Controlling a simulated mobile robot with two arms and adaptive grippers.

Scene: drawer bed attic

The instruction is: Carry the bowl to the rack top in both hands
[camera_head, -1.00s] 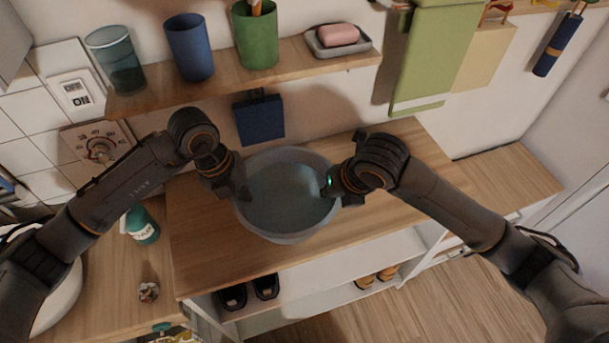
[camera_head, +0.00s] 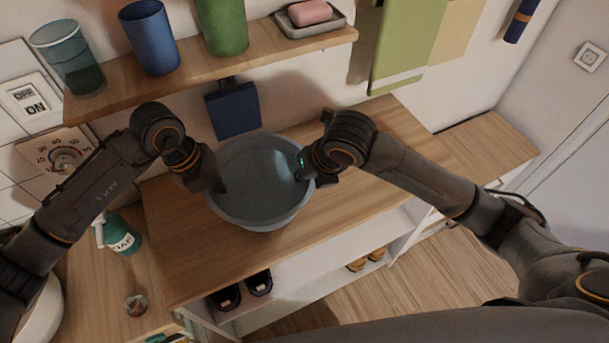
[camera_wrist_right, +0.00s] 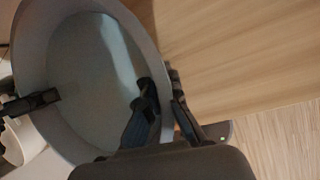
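The grey-blue bowl (camera_head: 252,223) is upright over the wooden rack top (camera_head: 345,188); I cannot tell whether its base touches the wood. It fills much of the right wrist view (camera_wrist_right: 85,75). My left gripper (camera_head: 216,184) is at the bowl's left rim, and my right gripper (camera_head: 309,174) is at its right rim. In the right wrist view, the right fingers (camera_wrist_right: 162,100) straddle the rim closely, one inside and one outside. A left finger (camera_wrist_right: 35,103) reaches over the opposite rim; its partner is mostly hidden. Both grippers appear shut on the bowl.
A wall shelf (camera_head: 205,70) with cups and a soap dish (camera_head: 310,20) overhangs behind the bowl. A blue box (camera_head: 233,110) hangs on the wall. Black shoes (camera_head: 242,290) stand below the rack top. The rack top is clear right of the bowl.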

